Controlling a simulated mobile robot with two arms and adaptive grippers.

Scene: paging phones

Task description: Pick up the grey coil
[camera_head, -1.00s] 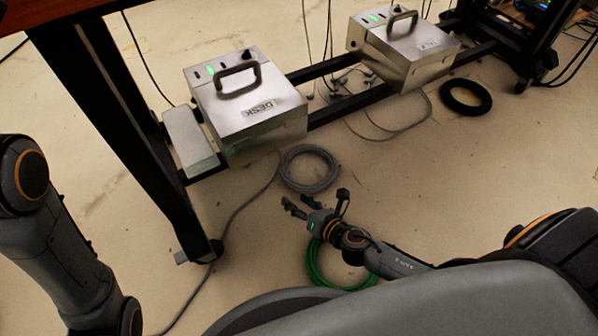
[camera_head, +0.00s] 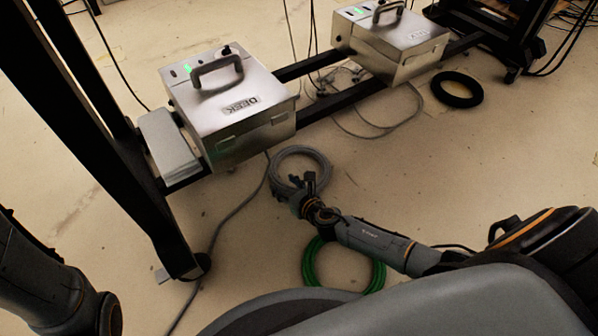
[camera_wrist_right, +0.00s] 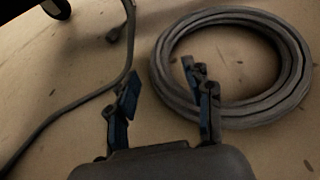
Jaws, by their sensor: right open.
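The grey coil (camera_head: 317,157) lies flat on the floor in front of the metal box marked DESK. My right gripper (camera_head: 295,184) is at the near-left edge of the coil in the head view and hides part of it. In the right wrist view the coil (camera_wrist_right: 296,77) fills the upper right. The open right gripper (camera_wrist_right: 162,92) has its right finger over the coil's near-left band, and its left finger over bare floor left of the coil. I cannot tell whether the finger touches the coil. The left gripper is out of view; only my left arm shows.
A green coil (camera_head: 377,277) lies under my right forearm. A black coil (camera_head: 457,101) lies at the right. A grey cable (camera_head: 232,215) runs along the floor left of the grey coil. Two metal boxes, DESK (camera_head: 238,130) and another (camera_head: 420,62), sit on the dark frame.

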